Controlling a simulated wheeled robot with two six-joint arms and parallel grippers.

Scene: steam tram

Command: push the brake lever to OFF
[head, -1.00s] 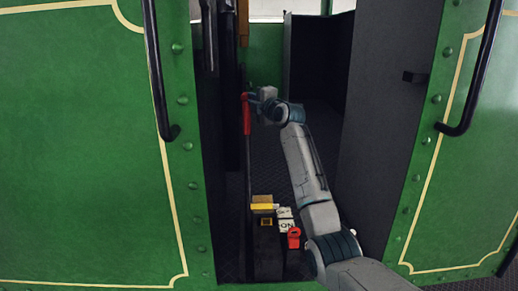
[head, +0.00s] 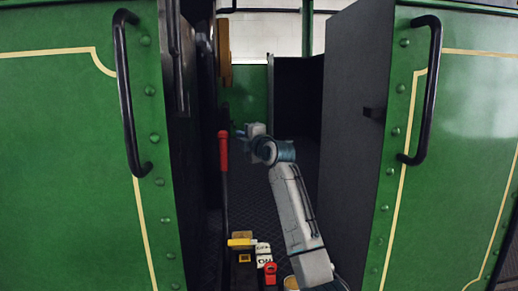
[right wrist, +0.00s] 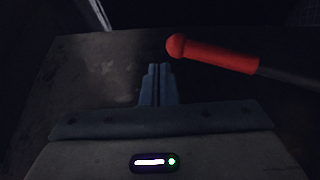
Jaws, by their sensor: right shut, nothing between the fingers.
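The brake lever (head: 223,150) is a thin dark rod with a red grip, standing roughly upright inside the open doorway. A white plate (head: 263,249) with dark lettering sits low near its foot; the lettering is hard to read now. My right gripper (head: 239,132) is shut and empty, just right of the top of the red grip. In the right wrist view my shut fingertips (right wrist: 158,70) point at a dark surface. The red grip (right wrist: 215,55) lies to their right there, its rounded end close to the tips with a small gap. My left gripper is not in view.
Green riveted panels with black handrails (head: 128,95) (head: 425,90) flank the narrow doorway. A dark door panel (head: 350,120) stands on the right. A yellow block (head: 242,241) and a small red part (head: 270,268) sit low by the lever. Dark patterned floor lies behind.

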